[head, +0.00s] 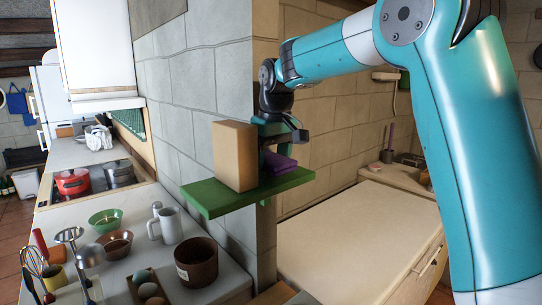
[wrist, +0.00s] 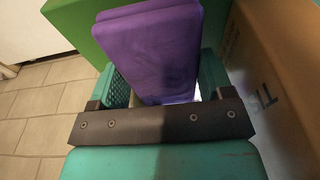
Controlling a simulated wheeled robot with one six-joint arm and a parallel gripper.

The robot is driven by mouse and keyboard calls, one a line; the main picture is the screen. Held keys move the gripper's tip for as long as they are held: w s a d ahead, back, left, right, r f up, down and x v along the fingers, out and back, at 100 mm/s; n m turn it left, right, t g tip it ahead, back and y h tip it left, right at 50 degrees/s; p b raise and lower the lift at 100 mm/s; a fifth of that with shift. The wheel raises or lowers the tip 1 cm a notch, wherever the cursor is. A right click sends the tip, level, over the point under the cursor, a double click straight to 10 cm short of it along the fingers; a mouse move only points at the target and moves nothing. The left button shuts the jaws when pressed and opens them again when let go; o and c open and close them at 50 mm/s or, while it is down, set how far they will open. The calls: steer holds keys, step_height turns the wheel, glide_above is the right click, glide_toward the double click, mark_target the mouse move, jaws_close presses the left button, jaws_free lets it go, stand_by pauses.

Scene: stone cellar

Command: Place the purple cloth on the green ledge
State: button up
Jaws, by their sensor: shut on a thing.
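The purple cloth (wrist: 150,50) is a folded slab between the two fingers of my gripper (wrist: 160,88) in the wrist view. In the head view the cloth (head: 279,161) shows just below my gripper (head: 280,140), over the right part of the green ledge (head: 215,198). My gripper is shut on the cloth. The ledge also shows behind the cloth in the wrist view (wrist: 75,22). I cannot tell whether the cloth touches the ledge, as my gripper hides part of it.
A tan box (head: 234,155) stands on the ledge, close to the left of my gripper; it fills the right side of the wrist view (wrist: 275,80). A stone wall is behind. Below left, a counter holds a brown pot (head: 196,262), a grey mug (head: 167,225) and bowls.

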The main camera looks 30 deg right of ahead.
mark_target(276, 160)
steer(key=shift+f, duration=0.8)
steer(key=shift+f, duration=0.2)
steer(key=o, duration=1)
steer(key=shift+o, duration=0.2)
steer(key=shift+r, duration=0.15)
step_height(276, 160, up, 12)
steer(key=s, duration=0.1)
steer(key=shift+s+d, duration=0.2)
steer(key=shift+s, duration=0.2)
